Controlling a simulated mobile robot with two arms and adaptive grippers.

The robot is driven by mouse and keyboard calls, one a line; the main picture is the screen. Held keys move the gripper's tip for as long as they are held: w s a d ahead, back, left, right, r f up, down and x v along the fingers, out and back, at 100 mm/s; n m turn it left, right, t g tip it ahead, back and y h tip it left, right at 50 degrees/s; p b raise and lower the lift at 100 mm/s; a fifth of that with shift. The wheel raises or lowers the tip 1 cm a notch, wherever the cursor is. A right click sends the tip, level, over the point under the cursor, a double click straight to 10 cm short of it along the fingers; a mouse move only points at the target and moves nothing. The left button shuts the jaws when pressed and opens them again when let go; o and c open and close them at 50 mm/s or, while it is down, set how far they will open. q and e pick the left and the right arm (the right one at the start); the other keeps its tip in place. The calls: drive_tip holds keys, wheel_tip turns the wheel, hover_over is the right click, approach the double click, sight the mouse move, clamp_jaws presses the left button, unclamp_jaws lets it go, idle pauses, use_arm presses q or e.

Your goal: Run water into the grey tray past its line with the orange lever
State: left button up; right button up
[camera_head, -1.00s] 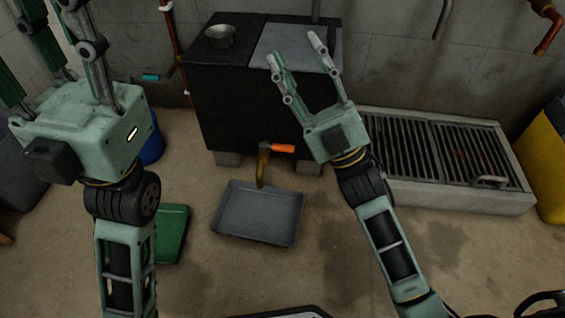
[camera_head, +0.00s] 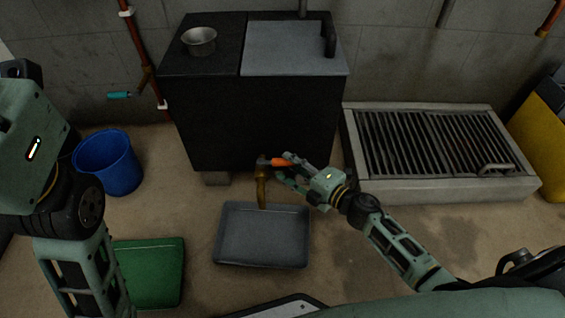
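The grey tray (camera_head: 262,262) lies on the floor in front of the black cabinet. I see no clear water in it and cannot make out its line. A brass tap (camera_head: 262,188) comes from the cabinet front, its spout pointing down at the tray's back edge. The orange lever (camera_head: 281,162) points right from the tap's top. My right gripper (camera_head: 282,166) is at the lever from the right, its fingers apart around the lever's end; contact is unclear.
The black cabinet (camera_head: 245,125) carries a metal bowl (camera_head: 199,40) and a grey plate. A blue bucket (camera_head: 122,165) and a green tray (camera_head: 150,272) are left of the grey tray. A floor grate (camera_head: 435,143) in a concrete curb is at the right. A teal-handled valve (camera_head: 119,95) is at back left.

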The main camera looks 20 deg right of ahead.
sight(290, 165)
drive_tip(key=shift+b+x, duration=0.3)
drive_tip(key=shift+x, duration=1.2)
drive_tip(key=shift+c, duration=0.5)
clamp_jaws()
